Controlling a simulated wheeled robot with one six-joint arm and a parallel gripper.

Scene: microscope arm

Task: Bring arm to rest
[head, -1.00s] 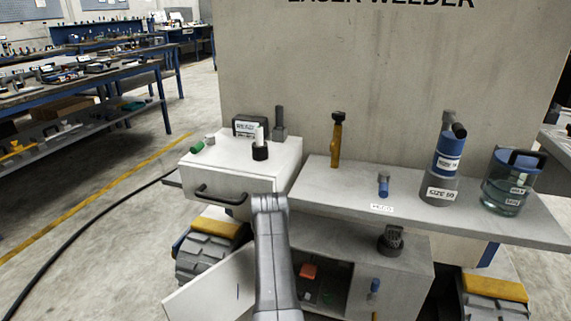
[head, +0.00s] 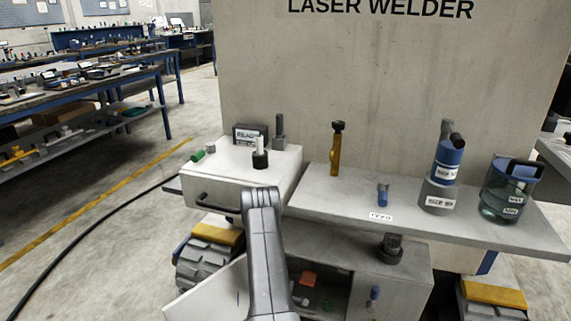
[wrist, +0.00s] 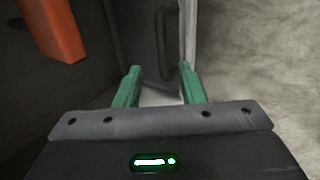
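My arm (head: 265,255) rises from the bottom of the head view, its bent upper end in front of the white drawer unit (head: 225,180). The gripper end is hidden there behind the arm. In the wrist view my gripper (wrist: 160,70) has two green fingers spread apart, with nothing held between them. It is by the open lower cabinet. The cabinet's dark handle (wrist: 166,45) shows beyond the fingertips, along with a pale door edge (wrist: 188,40). An orange block (wrist: 55,28) is at the upper left, apart from the fingers.
The open cabinet door (head: 205,290) juts out at the lower left. A shelf (head: 410,217) carries a yellow-brown tool (head: 336,150), a blue-and-grey bottle (head: 442,175) and a clear jug (head: 507,190). Bare floor (head: 110,240) lies to the left.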

